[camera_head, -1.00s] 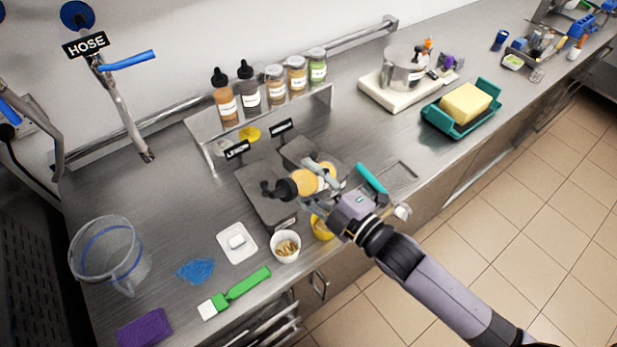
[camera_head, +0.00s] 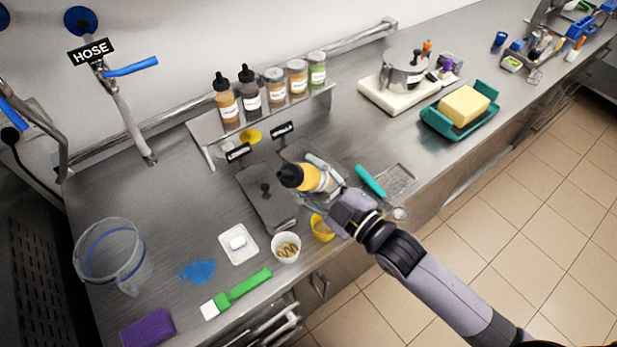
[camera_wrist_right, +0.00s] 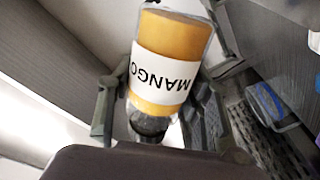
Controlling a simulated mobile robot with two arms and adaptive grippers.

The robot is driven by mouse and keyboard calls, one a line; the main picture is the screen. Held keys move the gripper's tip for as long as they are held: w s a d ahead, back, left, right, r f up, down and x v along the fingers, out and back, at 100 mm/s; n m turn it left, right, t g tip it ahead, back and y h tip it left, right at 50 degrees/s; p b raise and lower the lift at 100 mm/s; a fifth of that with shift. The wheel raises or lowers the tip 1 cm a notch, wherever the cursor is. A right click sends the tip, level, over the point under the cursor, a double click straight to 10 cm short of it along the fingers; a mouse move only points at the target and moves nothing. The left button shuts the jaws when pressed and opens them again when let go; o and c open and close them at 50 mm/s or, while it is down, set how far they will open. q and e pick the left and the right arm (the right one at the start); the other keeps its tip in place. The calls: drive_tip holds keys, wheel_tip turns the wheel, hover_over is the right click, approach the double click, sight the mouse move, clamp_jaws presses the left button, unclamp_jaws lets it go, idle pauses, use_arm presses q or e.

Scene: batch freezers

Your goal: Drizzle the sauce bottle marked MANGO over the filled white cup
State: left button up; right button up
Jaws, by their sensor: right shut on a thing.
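My right gripper (camera_head: 318,182) is shut on the MANGO sauce bottle (camera_head: 310,178), an orange-yellow bottle with a white label and black cap. It holds the bottle tilted above the counter, cap towards the left. In the right wrist view the MANGO label (camera_wrist_right: 165,68) reads upside down, with a finger on each side of the bottle. The white cup (camera_head: 286,248) stands upright near the counter's front edge, below and left of the bottle, with brownish-golden contents. My left gripper is not in view.
A yellow cup (camera_head: 322,228) stands right of the white cup. A lidded metal container (camera_head: 265,200) lies behind them. Other bottles and jars stand on a raised shelf (camera_head: 270,113).

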drive_tip(key=shift+r, duration=0.15)
drive_tip(key=m, duration=0.2)
drive_tip(key=r+m, duration=0.1)
drive_tip(key=m, duration=0.3)
drive_tip(key=r+m, duration=0.1)
drive_tip(key=m, duration=0.1)
drive_tip(key=shift+m, duration=0.3)
drive_tip(key=s, duration=1.5)
drive_tip(key=shift+a, duration=0.45)
